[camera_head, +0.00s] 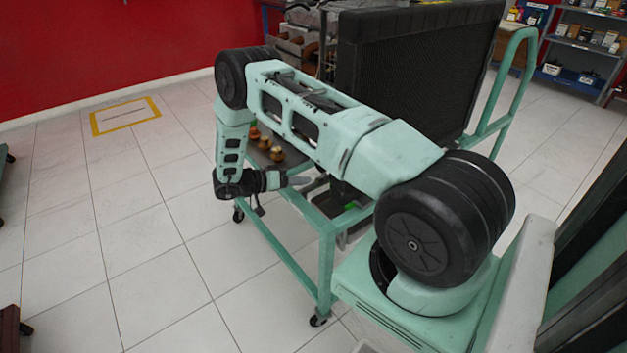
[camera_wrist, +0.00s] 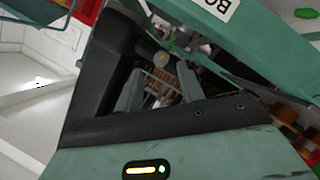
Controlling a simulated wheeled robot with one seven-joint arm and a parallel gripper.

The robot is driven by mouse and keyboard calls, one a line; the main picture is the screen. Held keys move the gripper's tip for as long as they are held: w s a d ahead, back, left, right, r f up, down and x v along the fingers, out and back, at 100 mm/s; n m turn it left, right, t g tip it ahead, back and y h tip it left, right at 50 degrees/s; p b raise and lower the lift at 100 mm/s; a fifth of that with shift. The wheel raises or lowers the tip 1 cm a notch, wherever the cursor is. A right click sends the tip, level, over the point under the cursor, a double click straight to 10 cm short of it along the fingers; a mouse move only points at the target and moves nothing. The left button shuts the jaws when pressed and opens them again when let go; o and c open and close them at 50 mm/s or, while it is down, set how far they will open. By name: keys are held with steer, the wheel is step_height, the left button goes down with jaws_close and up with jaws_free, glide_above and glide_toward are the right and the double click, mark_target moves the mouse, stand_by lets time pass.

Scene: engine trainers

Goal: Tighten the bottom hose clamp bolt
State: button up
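My gripper (camera_wrist: 158,82) shows in the wrist view with its two grey-green fingers apart and a gap between them. In the head view its end (camera_head: 300,182) reaches in over the cart, low beside the radiator. A small round grey part with a yellowish centre (camera_wrist: 162,58) lies just beyond the fingertips. It may be the clamp bolt, but it is too small to tell. Coppery and metallic parts show in the gap between the fingers. No contact is clear. The hose clamp cannot be made out in the head view, where my arm and the radiator hide much.
The black radiator (camera_head: 408,75) stands upright on the green wheeled cart (camera_head: 327,262), close to my arm. Several brass-coloured parts (camera_head: 277,154) sit on the cart's dark tray. Stocked shelves (camera_head: 585,45) stand at the back right.

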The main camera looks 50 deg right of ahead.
mark_target(316, 181)
steer(key=shift+x, duration=2.7)
jaws_close()
